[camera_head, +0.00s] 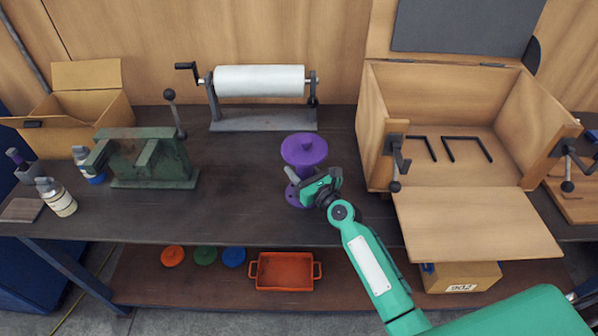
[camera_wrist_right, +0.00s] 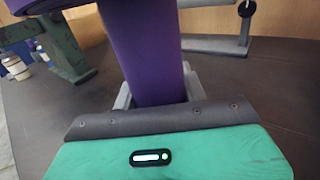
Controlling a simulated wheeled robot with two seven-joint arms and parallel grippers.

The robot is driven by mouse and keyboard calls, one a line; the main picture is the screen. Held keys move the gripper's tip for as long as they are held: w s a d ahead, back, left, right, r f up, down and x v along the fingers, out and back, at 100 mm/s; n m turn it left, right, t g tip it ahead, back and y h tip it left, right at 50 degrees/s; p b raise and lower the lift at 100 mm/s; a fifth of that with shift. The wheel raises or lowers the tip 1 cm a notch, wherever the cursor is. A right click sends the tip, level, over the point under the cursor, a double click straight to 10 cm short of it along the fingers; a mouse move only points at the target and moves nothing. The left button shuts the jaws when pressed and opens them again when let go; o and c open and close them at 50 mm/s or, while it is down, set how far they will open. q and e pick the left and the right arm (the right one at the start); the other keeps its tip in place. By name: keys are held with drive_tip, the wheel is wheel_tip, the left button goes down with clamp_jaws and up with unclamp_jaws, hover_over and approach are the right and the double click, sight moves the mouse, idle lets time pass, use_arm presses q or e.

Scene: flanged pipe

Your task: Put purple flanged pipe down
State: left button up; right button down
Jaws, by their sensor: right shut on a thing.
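The purple flanged pipe (camera_head: 304,150) stands upright over the dark workbench in the head view, left of the wooden box. It has a wide flange at the top and another at the bottom. My right gripper (camera_head: 298,187) reaches it from the lower right and is shut around its pipe body. In the right wrist view the purple pipe (camera_wrist_right: 143,55) rises between the grey fingers (camera_wrist_right: 157,93). I cannot tell for sure whether the bottom flange touches the bench. My left gripper is not in view.
A roll holder (camera_head: 262,118) stands behind the pipe. A green machine (camera_head: 150,158) and a cardboard box (camera_head: 92,75) are at left. An open wooden box (camera_head: 376,130) with a lowered front flap (camera_head: 475,222) is at right. An orange tray (camera_head: 285,288) sits on the lower shelf. Bench left of the pipe is clear.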

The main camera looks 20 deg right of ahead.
drive_tip(key=c, duration=0.8)
unclamp_jaws()
drive_tip(key=shift+f, duration=0.1)
drive_tip(key=shift+s, duration=0.2)
drive_tip(key=b+v, duration=0.1)
drive_tip(key=v, duration=0.9)
drive_tip(key=shift+d, duration=0.1)
drive_tip(key=shift+v, duration=0.85)
